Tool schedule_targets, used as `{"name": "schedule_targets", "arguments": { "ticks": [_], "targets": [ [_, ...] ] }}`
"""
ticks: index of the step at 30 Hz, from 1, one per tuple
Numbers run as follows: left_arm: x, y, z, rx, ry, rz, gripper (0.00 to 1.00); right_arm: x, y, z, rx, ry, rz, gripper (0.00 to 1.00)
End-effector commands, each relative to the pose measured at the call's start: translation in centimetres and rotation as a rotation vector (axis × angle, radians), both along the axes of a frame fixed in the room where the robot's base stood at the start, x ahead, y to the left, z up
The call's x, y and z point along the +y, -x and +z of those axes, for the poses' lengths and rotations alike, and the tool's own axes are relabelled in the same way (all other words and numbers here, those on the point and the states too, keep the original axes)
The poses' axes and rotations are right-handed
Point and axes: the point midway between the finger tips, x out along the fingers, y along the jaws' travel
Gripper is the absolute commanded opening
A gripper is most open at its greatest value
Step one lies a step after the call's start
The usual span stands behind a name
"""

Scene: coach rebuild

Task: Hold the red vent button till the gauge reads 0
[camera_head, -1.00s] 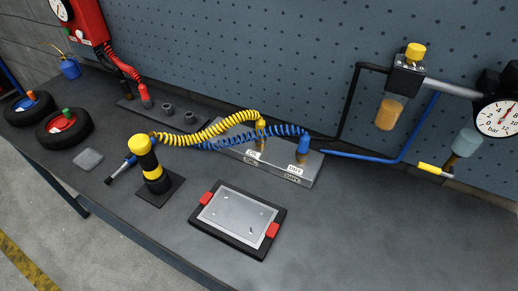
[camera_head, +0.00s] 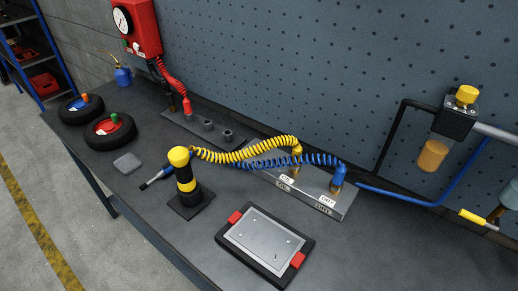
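A red wall unit (camera_head: 146,27) hangs at the upper left, with a round white gauge (camera_head: 122,20) on its face. The gauge is too small for me to read its needle. A small green spot shows low on the unit's face beside a pale spot. I cannot make out a red vent button against the red casing. A coiled red hose (camera_head: 171,82) runs from the unit down to the bench. Neither of my grippers is in view.
Two wheels (camera_head: 110,131) lie at the bench's left end near a blue oil can (camera_head: 122,75). A black-and-yellow post (camera_head: 185,178), hose block (camera_head: 338,206) and metal plate (camera_head: 266,238) occupy the middle. A yellow-topped regulator (camera_head: 459,115) is right. The front right bench is clear.

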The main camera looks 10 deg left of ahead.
Motion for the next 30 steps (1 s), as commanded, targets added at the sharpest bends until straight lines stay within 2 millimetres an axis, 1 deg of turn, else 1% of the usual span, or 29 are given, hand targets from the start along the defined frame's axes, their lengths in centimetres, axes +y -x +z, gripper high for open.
{"name": "schedule_targets", "arguments": {
  "ticks": [2,3,8,9,30],
  "targets": [
    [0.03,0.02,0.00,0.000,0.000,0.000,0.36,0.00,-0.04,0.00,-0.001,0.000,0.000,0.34],
    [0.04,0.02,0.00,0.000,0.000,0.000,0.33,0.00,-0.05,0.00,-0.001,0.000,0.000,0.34],
    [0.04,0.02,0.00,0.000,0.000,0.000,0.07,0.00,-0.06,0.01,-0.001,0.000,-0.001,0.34],
    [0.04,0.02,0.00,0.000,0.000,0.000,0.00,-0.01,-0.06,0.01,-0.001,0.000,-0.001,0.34],
    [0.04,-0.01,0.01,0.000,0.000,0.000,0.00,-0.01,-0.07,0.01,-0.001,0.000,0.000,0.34]
  ]
}}
